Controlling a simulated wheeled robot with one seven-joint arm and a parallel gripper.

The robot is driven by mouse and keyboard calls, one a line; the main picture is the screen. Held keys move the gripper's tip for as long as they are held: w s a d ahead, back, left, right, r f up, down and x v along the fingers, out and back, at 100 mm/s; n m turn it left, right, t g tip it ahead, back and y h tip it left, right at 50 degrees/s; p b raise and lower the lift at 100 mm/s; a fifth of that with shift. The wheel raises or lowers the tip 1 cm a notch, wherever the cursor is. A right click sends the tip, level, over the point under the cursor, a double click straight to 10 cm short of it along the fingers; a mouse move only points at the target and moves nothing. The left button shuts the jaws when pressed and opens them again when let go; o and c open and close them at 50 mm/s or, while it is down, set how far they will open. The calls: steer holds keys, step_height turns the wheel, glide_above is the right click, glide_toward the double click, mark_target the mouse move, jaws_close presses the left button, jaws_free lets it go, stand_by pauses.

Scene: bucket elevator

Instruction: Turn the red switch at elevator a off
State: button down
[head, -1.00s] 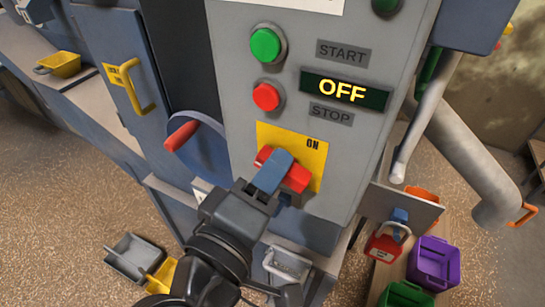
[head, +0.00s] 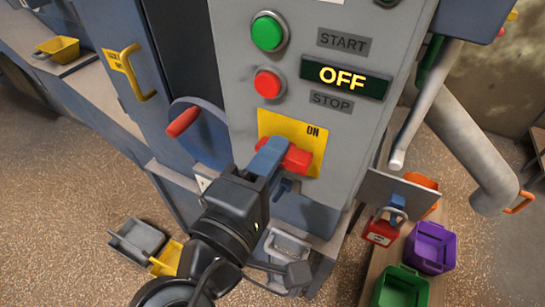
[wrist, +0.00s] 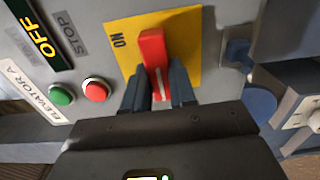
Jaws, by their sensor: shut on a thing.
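The red switch (head: 297,159) sits on a yellow plate (head: 314,137) marked ON, low on the grey panel of the elevator. In the wrist view the red switch handle (wrist: 154,60) carries a white line and lies between my two fingers. The wrist view shows the label ELEVATOR A (wrist: 27,92). My gripper (head: 272,155) is shut on the switch handle; in the wrist view its fingers (wrist: 160,88) flank the handle's near part. In the head view my gripper hides the left part of the switch.
Above the switch are a green START button (head: 267,33), a red STOP button (head: 268,83) and a display reading OFF (head: 344,78). A round blue wheel with a red handle (head: 184,121) is left of the panel. A red padlock (head: 382,229) hangs at lower right.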

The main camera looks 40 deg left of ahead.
steer(key=c, duration=0.9)
jaws_free()
steer(key=shift+b+v, duration=1)
steer(key=shift+v, duration=2.85)
steer(key=d+f+m+g, duration=0.4)
steer(key=d+f+m, duration=0.2)
steer(key=d+f, duration=1.2)
steer(key=s+d+r+m+h, duration=0.1)
steer(key=s+d+r+m, duration=0.1)
steer(key=s+d+m, duration=0.3)
steer(key=s+d+r+m+t+h, duration=0.1)
steer(key=s+d+r+m+h, duration=0.1)
steer(key=d, duration=0.6)
steer(key=s+d+r+m+h, duration=0.1)
steer(key=s+d+r+m, duration=0.2)
steer(key=s+d+m, duration=0.4)
steer(key=shift+s+d+r+m, duration=0.2)
steer(key=shift+s+d+m, duration=0.1)
steer(key=shift+m, duration=0.1)
